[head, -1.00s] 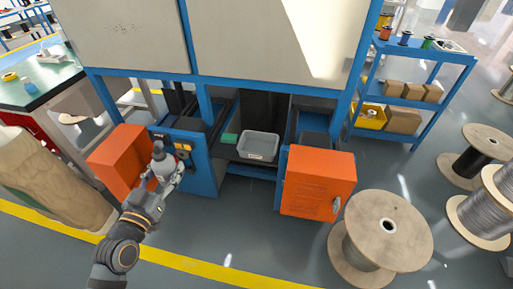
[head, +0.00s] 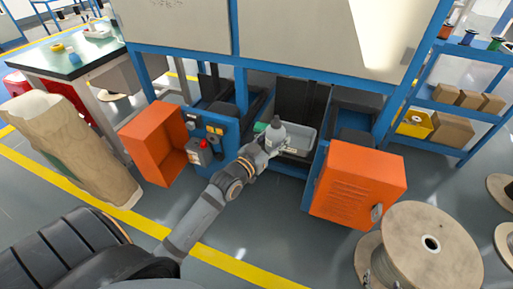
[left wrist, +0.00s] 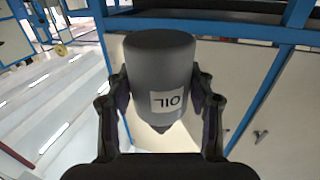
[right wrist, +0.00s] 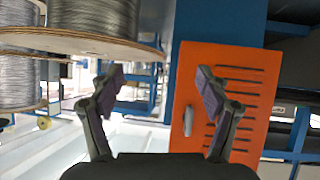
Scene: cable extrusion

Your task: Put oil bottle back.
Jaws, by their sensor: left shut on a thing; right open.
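The grey oil bottle (head: 275,134) is held by my left gripper (head: 268,145) in front of the grey tray in the machine's lower opening. In the left wrist view the bottle (left wrist: 158,75) sits between both fingers, with a white label reading OIL upside down. My left gripper (left wrist: 160,105) is shut on it. The grey tray (head: 301,140) is partly hidden behind the bottle and gripper. My right gripper (right wrist: 158,95) shows only in the right wrist view; it is open and empty, with an orange cabinet door behind it.
An open orange box door (head: 152,143) stands left of the opening, beside a control panel with a red button (head: 204,143). An orange cabinet door (head: 357,188) stands to the right. A large wooden spool (head: 418,250) stands at front right. Blue shelves (head: 455,105) are behind it.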

